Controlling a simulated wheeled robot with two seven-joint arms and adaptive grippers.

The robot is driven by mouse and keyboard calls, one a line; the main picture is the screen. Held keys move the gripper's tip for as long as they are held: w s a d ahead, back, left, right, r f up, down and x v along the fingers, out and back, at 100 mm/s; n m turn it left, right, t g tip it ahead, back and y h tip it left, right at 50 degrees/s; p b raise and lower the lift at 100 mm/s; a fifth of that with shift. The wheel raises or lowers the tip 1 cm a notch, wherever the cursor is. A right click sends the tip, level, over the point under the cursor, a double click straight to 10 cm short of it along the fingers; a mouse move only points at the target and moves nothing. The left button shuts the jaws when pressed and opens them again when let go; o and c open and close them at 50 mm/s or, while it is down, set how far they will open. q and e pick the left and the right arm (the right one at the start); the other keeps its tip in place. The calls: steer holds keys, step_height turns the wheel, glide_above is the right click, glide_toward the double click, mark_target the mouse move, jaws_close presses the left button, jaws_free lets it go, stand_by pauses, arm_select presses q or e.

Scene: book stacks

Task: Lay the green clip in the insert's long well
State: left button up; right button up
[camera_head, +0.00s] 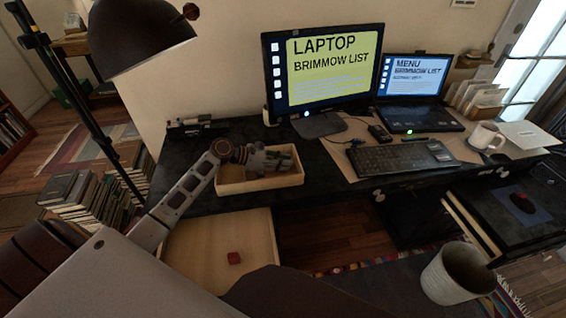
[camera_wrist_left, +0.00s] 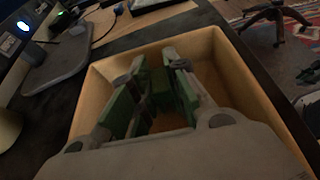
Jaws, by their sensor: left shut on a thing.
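A light wooden insert (camera_head: 232,187) sits on the dark desk left of the monitor; its rim also shows in the left wrist view (camera_wrist_left: 92,88). My left gripper (camera_head: 281,160) reaches down into it from the left. In the left wrist view the two fingers (camera_wrist_left: 155,95) are shut on a small dark green piece, which looks like the green clip (camera_wrist_left: 158,82). The clip is within the insert's walls; I cannot tell whether it touches the floor. The gripper hides much of the inside, and the long well cannot be made out. My right gripper is not in view.
The monitor stand (camera_head: 320,124) is just behind the insert's right side. The keyboard (camera_head: 385,159) and a laptop (camera_head: 420,125) are further right. A lamp (camera_head: 140,35) hangs at the upper left.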

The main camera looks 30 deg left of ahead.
arm_select(q)
steer(key=o, duration=0.6)
steer(key=shift+o, duration=0.6)
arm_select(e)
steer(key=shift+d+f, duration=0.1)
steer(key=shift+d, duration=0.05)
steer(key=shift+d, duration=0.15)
